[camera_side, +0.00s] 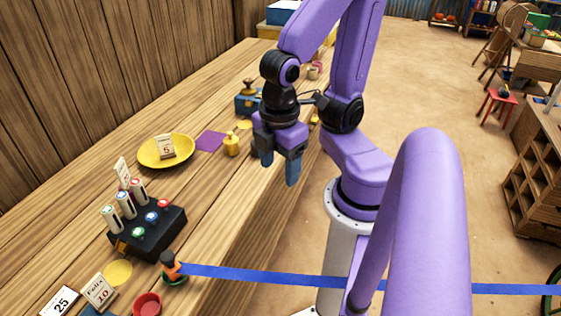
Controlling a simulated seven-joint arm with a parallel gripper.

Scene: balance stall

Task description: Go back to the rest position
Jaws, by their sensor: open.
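My gripper (279,166) hangs from my purple arm above the front edge of the wooden table (235,205), in the middle of the side view. Its two blue-tipped fingers point down and are apart, with nothing between them. It is to the right of a small yellow weight-like piece (231,143), and apart from it. The gripper and arm hide part of the table behind them.
A yellow dish (166,151) holds a card marked 5. A black box (147,231) with buttons and tubes stands nearer. A red cup (147,304) stands near.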

